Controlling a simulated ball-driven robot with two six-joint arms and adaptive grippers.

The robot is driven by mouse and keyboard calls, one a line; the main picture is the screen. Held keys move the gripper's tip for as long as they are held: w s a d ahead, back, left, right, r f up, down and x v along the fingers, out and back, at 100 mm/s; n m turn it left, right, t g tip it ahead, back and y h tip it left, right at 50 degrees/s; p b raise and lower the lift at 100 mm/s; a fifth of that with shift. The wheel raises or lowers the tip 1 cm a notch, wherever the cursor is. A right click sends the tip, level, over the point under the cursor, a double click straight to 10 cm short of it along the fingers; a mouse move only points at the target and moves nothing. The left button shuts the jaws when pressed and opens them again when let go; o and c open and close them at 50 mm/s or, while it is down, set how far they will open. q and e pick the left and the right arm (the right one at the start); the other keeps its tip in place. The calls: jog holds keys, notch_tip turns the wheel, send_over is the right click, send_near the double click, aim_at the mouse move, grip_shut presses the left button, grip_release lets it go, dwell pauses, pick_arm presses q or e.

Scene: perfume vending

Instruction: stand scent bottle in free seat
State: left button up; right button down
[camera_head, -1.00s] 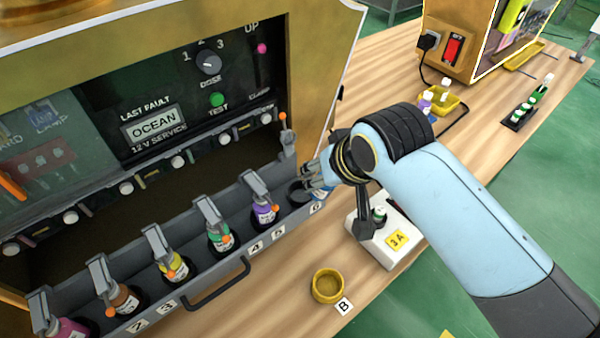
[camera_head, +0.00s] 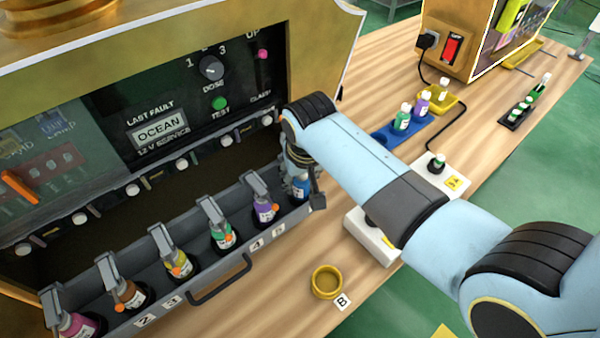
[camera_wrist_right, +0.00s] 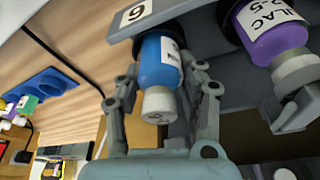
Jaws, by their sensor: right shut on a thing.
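A blue scent bottle (camera_wrist_right: 158,62) with a grey-white cap is between the fingers of my right gripper (camera_wrist_right: 160,105), which is shut on it. In the head view the blue bottle (camera_head: 300,188) is at the right end of the grey drawer rack (camera_head: 247,268), by seat 6. The wrist view shows its base at the seat beside the number 6 label (camera_wrist_right: 135,12); whether it rests fully on the bottom is hidden. A purple bottle (camera_head: 264,210) stands in the neighbouring seat. My right gripper (camera_head: 303,165) is partly hidden by its own arm. My left gripper is out of view.
A brass cup (camera_head: 326,282) sits by label B. A blue tray (camera_head: 412,135) holds bottles, and a white block (camera_head: 372,240) lies under my arm. The machine cabinet (camera_head: 320,50) rises behind the rack.

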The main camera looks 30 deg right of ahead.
aim_at(304, 194)
jog(key=c, duration=0.8)
grip_release()
jog(key=shift+f, duration=0.1)
jog(key=p+v, duration=0.1)
jog(key=v, duration=1.1)
jog(key=shift+s, duration=0.1)
